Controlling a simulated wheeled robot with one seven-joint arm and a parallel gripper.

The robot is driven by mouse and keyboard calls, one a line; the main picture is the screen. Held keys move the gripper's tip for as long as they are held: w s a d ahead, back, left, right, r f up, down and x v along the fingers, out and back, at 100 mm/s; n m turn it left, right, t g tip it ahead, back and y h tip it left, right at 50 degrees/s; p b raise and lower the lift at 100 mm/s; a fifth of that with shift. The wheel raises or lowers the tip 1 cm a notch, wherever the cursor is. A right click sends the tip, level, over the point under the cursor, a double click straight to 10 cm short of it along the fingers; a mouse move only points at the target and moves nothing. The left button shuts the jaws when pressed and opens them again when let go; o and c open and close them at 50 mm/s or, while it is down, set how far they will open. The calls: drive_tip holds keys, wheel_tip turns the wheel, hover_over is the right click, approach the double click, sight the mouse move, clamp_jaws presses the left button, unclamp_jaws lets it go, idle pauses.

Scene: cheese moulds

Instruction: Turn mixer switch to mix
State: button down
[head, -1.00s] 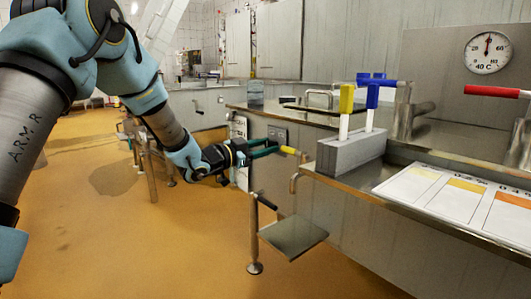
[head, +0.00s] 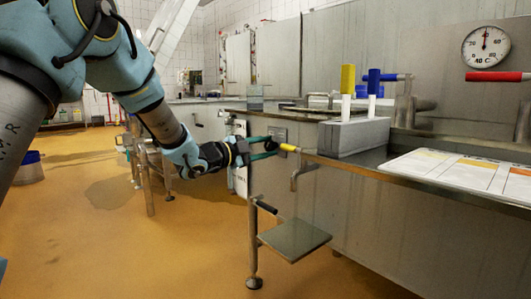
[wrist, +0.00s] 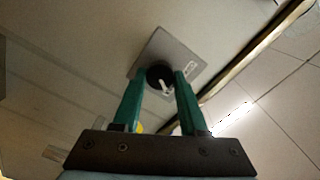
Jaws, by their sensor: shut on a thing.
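The mixer switch (wrist: 159,77) is a round black knob with a white pointer mark, set on a square grey plate (wrist: 187,53) on the steel cabinet front. In the wrist view the pointer slants toward the lower right. The small label on the plate is too blurred to read. My gripper (wrist: 162,77) has its two green fingers on either side of the knob and is shut on it. In the head view my gripper (head: 274,146) reaches the cabinet front, and its fingers partly hide the knob; the plate (head: 280,132) shows just above.
A yellow-handled tap (head: 290,148) sticks out close beside my fingers. A steel step (head: 295,240) stands below. A grey block (head: 352,138) with yellow and blue handles and a white chart (head: 455,170) lie on the counter above. Orange floor is open at left.

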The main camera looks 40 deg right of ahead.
idle(0.5)
drive_tip(key=shift+c, duration=2.4)
unclamp_jaws()
drive_tip(key=shift+a, duration=0.15)
drive_tip(key=a+p, duration=0.2)
drive_tip(key=a, duration=0.8)
drive_tip(key=shift+w+a, duration=0.3)
drive_tip(key=shift+w, duration=0.1)
